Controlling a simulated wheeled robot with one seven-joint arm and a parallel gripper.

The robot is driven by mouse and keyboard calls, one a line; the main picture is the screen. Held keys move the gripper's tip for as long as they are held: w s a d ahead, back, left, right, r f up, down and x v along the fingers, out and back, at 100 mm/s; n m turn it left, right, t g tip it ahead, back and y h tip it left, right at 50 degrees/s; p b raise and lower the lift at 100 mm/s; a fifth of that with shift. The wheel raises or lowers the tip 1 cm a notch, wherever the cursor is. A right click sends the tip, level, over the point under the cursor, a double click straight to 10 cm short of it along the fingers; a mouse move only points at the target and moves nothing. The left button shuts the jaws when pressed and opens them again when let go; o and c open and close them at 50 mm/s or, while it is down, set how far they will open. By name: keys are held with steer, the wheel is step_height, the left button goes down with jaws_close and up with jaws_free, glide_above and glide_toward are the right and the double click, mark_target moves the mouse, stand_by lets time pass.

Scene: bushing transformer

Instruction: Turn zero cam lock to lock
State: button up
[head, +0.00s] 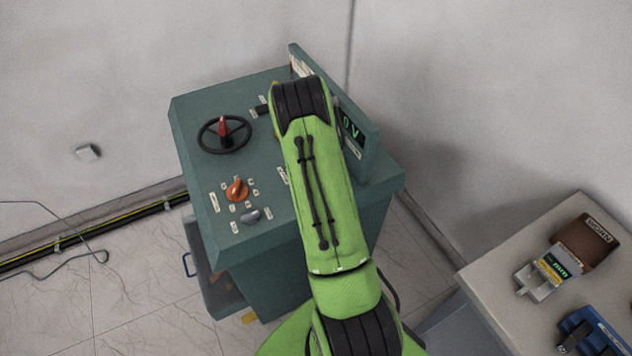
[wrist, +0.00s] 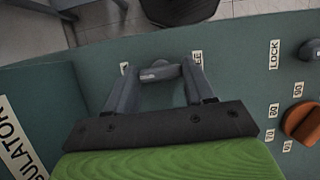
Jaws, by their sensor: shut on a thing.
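In the wrist view my gripper (wrist: 161,73) is shut on a small grey knob (wrist: 157,70) on the green panel. The fingers stand on either side of the knob. A white label ending in "LE" (wrist: 198,60) stands just right of it, and another label (wrist: 124,68), mostly covered, is on its left. A "LOCK" label (wrist: 275,55) is further right, beside a dark grey knob (wrist: 310,50). That dark grey knob shows in the head view (head: 250,215). My arm hides the gripper and the held knob there.
The green console (head: 190,105) carries a black handwheel (head: 224,133), an orange knob (head: 237,190) and a raised display (head: 351,130) with green characters. A table (head: 490,265) with a meter (head: 553,268) and a blue item (head: 590,332) stands at the right.

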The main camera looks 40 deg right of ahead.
stand_by(0.3)
steer(key=o, duration=1)
steer(key=shift+o, duration=0.2)
steer(key=p+v, duration=0.2)
steer(key=v, duration=1.3)
steer(key=shift+r, duration=0.35)
steer(key=shift+w+r, duration=0.1)
steer(key=shift+w, duration=0.05)
steer(key=s+a+r+n+t+h, duration=0.1)
steer(key=s+a+r+t, duration=0.25)
steer(key=a+r, duration=0.5)
steer(key=s+a+r+n+t, duration=0.1)
steer(key=s+a+r+t, duration=0.1)
steer(key=s+a+r, duration=0.45)
steer(key=s+a+f+t, duration=0.1)
steer(key=s+a+t, duration=0.1)
steer(key=s+a, duration=0.3)
steer(key=s+a+f+n+t, duration=0.1)
steer(key=s+a+f+t, duration=0.1)
steer(key=s+a, duration=0.3)
steer(key=s, duration=0.3)
